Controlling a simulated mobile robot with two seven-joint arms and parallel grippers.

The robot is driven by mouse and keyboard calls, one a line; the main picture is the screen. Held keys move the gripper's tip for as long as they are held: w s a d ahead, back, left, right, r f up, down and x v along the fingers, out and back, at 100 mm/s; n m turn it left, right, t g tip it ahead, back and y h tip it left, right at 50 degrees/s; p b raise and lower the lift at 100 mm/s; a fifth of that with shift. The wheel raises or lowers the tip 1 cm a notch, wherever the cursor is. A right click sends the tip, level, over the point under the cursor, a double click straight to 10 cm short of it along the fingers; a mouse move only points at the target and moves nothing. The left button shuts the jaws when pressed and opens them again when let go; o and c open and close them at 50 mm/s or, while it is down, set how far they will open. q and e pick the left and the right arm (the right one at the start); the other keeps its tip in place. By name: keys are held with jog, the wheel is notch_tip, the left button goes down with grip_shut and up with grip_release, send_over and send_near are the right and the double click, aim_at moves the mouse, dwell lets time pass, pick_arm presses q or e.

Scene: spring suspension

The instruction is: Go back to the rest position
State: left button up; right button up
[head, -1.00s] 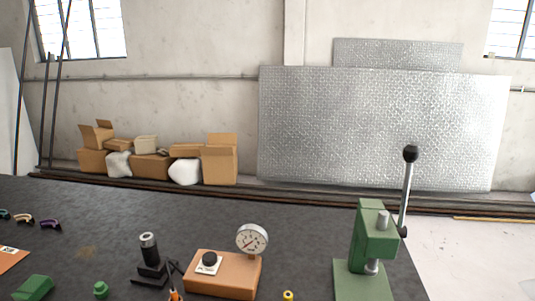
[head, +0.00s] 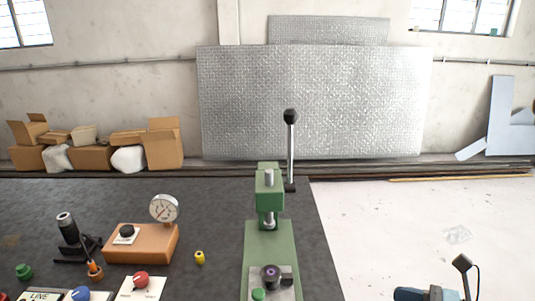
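Neither of my grippers shows in the head view. The dark workbench (head: 215,215) fills the lower left. On it stands a green press (head: 269,240) with its black-knobbed lever (head: 291,150) upright. A dark round part with a purple centre (head: 270,276) and a small green piece (head: 258,294) sit at the press's base. Left of the press are a small yellow part (head: 199,258) and an orange box with a dial gauge (head: 141,244).
A black stand (head: 68,234) and an orange-tipped tool (head: 95,270) stand further left. Cards with a red knob (head: 141,280) and a blue knob (head: 81,294) lie in front.

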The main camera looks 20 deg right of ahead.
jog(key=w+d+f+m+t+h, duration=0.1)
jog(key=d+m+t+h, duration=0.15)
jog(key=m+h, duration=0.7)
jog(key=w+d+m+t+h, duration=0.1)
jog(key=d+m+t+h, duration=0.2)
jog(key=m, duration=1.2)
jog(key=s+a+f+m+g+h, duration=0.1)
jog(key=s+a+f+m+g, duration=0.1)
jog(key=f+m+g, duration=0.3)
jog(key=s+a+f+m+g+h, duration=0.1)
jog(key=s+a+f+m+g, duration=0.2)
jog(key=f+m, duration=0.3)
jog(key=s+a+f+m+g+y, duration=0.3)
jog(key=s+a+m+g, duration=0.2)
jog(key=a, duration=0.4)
pick_arm(q)
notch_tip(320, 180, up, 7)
jog(key=p, duration=0.7)
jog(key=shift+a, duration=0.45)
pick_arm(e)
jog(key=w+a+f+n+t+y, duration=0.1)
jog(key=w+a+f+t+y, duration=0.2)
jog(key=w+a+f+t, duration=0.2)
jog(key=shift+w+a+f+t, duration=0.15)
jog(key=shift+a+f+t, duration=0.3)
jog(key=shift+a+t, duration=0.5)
